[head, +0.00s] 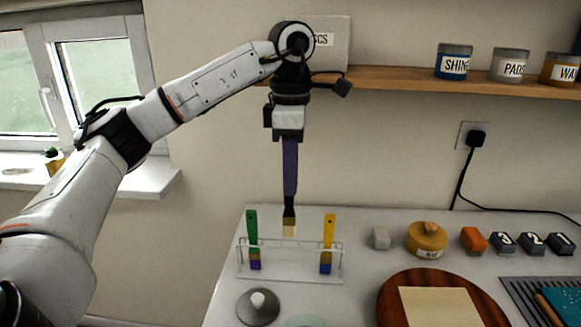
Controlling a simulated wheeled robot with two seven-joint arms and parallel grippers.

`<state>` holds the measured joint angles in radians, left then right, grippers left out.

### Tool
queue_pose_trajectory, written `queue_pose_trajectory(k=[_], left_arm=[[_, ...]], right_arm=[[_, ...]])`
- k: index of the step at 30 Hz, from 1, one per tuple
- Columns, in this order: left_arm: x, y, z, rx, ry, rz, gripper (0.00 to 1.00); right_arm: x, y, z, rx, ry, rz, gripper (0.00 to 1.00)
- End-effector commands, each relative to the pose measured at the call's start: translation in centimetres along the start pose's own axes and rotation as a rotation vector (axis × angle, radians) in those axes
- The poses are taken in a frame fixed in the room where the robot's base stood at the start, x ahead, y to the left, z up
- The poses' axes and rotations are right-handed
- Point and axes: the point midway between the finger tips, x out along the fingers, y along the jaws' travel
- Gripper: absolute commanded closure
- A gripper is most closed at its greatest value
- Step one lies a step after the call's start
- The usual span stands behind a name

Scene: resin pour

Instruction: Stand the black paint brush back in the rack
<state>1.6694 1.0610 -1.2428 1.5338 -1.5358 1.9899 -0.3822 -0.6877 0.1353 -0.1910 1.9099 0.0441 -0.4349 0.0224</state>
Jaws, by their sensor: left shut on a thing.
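My left gripper (290,192) points straight down and is shut on the black paint brush (289,207). The brush hangs upright with its pale bristles down; the upper part of its handle is hidden between the fingers. The clear rack (292,277) stands on the worktop below. A green brush (252,228) stands in its left part and a yellow brush (328,235) in its right part, both with handles up. The black brush's bristle tip shows between them, close to the rack's top edge in the picture; its depth relative to the rack is hard to tell. My right gripper is out of view.
A grey disc with a white knob (258,299) lies in front of the rack. A round wooden board (388,303), a grey block (381,238) and a yellow tin (427,239) are to the right. A wall shelf (400,78) with jars runs behind my left wrist.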

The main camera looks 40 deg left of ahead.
Motion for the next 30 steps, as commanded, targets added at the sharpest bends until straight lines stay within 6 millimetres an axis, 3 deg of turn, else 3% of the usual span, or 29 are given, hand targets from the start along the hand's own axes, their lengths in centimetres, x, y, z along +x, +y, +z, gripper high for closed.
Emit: queue_pose_trajectory(k=[18,30], left_arm=[[6.0,0.0,0.0,0.000,0.000,0.000,1.00],[8.8,0.0,0.1,0.000,0.000,0.000,1.00]], right_arm=[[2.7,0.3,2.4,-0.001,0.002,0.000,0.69],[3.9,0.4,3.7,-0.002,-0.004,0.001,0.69]])
